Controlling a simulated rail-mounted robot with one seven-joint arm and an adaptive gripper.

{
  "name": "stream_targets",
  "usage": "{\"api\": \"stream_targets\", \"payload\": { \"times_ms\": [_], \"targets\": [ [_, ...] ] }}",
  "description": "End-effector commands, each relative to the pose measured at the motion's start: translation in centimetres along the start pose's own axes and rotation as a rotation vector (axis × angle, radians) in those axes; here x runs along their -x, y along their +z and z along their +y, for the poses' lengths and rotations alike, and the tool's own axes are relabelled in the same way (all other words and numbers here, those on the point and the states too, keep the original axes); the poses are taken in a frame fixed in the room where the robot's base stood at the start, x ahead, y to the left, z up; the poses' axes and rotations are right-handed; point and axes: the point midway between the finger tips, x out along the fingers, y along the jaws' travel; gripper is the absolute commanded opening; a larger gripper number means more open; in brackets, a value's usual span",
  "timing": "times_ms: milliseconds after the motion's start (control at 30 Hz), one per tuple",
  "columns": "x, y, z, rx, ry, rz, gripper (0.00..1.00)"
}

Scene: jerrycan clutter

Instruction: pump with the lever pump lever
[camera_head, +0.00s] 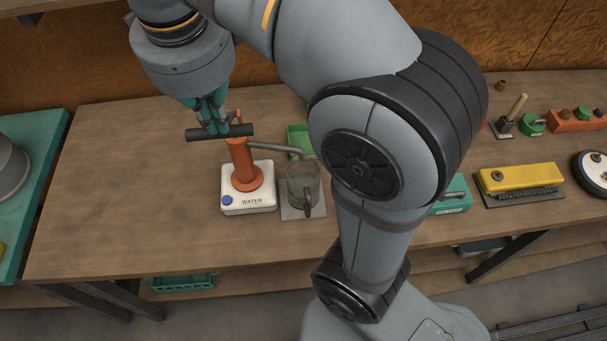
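The lever pump (241,165) is an orange-red column on a white jerrycan (247,203) marked WATER with a blue cap. Its dark bar-shaped lever handle (243,130) crosses above the column, roughly level. A grey spout (273,147) runs right from the pump. A clear jug (304,186) stands under the spout's end on a grey pad. My gripper (217,126) points down at the left part of the lever handle, with its teal fingers around or against the bar. Whether the fingers are closed on it is too small to tell.
A green tray (300,140) lies behind the jug, partly hidden by my arm. A yellow block (520,179) on a dark brush-like base and several small items stand on the right. The table's left part is clear. A teal surface (40,150) stands at far left.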

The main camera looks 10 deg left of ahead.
Motion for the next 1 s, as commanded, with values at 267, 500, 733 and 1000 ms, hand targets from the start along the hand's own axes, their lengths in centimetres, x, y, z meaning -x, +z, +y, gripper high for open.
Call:
{"api": "stream_targets", "payload": {
  "times_ms": [267,500,733,1000],
  "targets": [
    [1.3,0.0,-2.1,0.001,0.039,0.001,0.00],
    [1.3,0.0,-2.1,0.001,0.038,0.001,0.00],
    [1.3,0.0,-2.1,0.001,0.037,0.001,0.00],
    [1.3,0.0,-2.1,0.001,0.037,0.001,0.00]
  ]
}}
